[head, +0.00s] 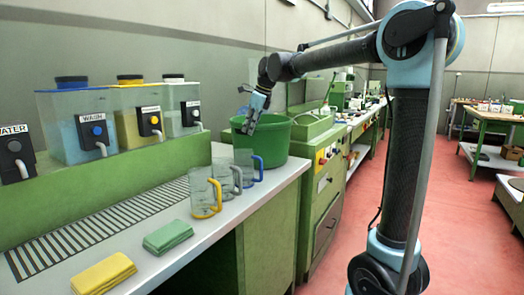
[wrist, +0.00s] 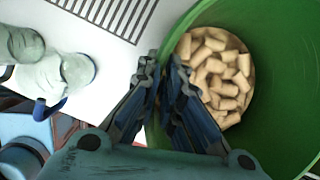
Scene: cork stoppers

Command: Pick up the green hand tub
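The green hand tub (head: 279,137) stands upright at the far end of the pale counter in the head view. In the wrist view its green inner wall (wrist: 285,75) fills the right side, and cork stoppers (wrist: 222,88) cover its floor. My gripper (head: 248,130) points down at the tub's near-left rim. In the wrist view the fingers of my gripper (wrist: 163,68) are nearly together, one on the counter side and one on the inner side of the tub's wall. They look closed on the wall; the contact itself is hidden by the fingers.
Clear mugs with yellow (head: 206,200), grey and blue handles stand before the tub. Folded green (head: 168,236) and yellow (head: 103,272) cloths lie nearer. Liquid tanks (head: 87,122) line the left ledge above a striped drain grille (head: 95,230). The red floor at right is largely clear.

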